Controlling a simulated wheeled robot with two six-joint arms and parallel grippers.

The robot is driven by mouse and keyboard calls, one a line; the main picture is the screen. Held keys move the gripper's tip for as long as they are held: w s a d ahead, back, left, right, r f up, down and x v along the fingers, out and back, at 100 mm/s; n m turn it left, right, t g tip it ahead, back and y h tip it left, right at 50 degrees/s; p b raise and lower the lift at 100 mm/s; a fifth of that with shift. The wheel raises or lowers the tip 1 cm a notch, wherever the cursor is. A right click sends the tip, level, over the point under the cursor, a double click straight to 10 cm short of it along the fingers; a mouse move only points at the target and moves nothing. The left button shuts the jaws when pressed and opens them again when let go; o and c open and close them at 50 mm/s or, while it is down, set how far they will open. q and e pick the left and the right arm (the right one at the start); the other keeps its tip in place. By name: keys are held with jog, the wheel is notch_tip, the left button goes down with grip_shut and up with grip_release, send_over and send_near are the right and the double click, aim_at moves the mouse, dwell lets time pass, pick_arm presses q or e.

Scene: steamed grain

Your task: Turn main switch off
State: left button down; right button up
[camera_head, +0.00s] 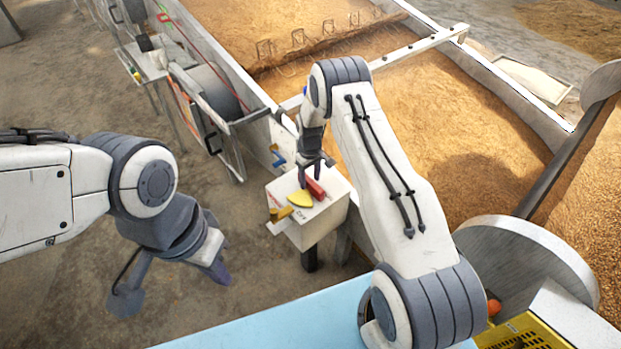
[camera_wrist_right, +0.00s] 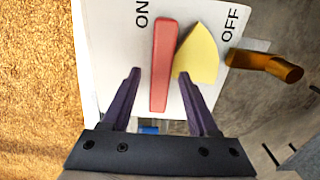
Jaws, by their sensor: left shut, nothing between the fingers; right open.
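The white switch box (camera_head: 318,222) stands on a post in the middle of the head view. Its top carries a red lever (camera_head: 316,188) and a yellow wedge (camera_head: 299,198). In the right wrist view the red lever (camera_wrist_right: 163,62) points up the picture, its upper end nearer the ON label (camera_wrist_right: 142,14) than the OFF label (camera_wrist_right: 230,24). The yellow wedge (camera_wrist_right: 199,54) lies just right of it. My right gripper (camera_wrist_right: 159,73) is open, one finger on each side of the lever; contact is not clear. My left gripper (camera_head: 217,271) is shut and empty, left of the box.
A brass-coloured cylinder (camera_wrist_right: 268,65) sticks out beside the box on the OFF side. A grain bed (camera_head: 435,120) with a metal side wall lies behind and right. A light blue surface (camera_head: 270,325) is in front. Bare floor (camera_head: 60,100) lies left.

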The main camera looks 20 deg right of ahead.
jog(key=shift+f, duration=0.25)
grip_shut()
dwell(1.4)
